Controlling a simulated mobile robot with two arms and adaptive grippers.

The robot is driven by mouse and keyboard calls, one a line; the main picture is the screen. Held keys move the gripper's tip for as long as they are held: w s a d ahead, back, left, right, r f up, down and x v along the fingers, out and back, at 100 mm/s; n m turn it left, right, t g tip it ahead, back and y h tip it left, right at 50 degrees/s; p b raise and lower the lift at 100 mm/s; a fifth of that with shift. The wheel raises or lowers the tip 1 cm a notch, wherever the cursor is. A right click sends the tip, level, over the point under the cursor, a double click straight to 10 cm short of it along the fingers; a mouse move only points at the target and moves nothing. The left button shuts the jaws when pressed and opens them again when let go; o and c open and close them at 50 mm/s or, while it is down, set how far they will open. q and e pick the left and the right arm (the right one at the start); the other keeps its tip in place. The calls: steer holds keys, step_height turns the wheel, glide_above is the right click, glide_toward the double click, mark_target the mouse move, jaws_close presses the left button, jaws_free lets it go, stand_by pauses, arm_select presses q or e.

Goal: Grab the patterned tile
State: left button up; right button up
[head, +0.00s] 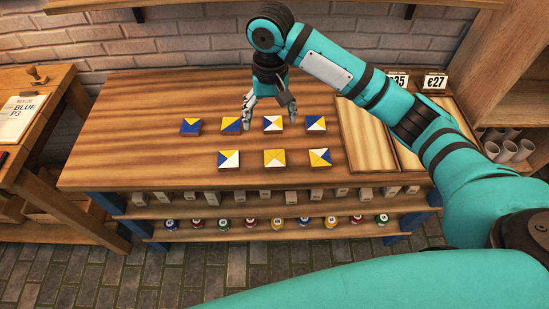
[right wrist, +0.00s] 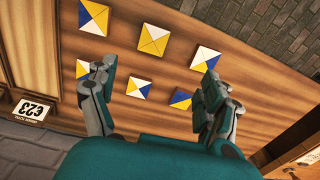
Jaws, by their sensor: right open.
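Several square patterned tiles in blue, yellow and white triangles lie flat in two rows on the wooden table (head: 120,150). My right gripper (head: 269,113) is open and empty above the back row. It straddles a blue, white and yellow tile (head: 272,125), which also shows between the fingers in the right wrist view (right wrist: 138,87). A yellow-blue tile (head: 231,126) is just left of it and a blue-white-yellow tile (head: 316,124) just right. A blue-yellow tile (head: 190,127) ends the row at left. The front row has three tiles, the middle one yellow and white (head: 275,158). My left gripper is not in view.
Wooden panels (head: 367,140) lie on the table at right, with price cards (head: 434,81) behind. A shelf below holds several paint pots (head: 277,223). A side table (head: 35,150) with a clipboard stands at left. The table's left end is clear.

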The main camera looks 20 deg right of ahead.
steer(key=p, duration=0.1)
glide_above(275, 157)
steer(key=f, duration=1)
steer(key=shift+w+a+f, duration=0.2)
steer(key=shift+a+f, duration=0.05)
steer(key=shift+f, duration=0.15)
steer(key=shift+s+d+f+p, duration=0.15)
steer(key=shift+f+p, duration=0.1)
steer(key=shift+f, duration=1.1)
steer(key=shift+s+d+f+p, duration=0.1)
steer(key=shift+f+p, duration=0.15)
steer(key=shift+f, duration=1.1)
steer(key=c, duration=1.3)
steer(key=shift+a+r, duration=0.1)
steer(key=shift+r, duration=0.05)
steer(key=shift+c, duration=0.2)
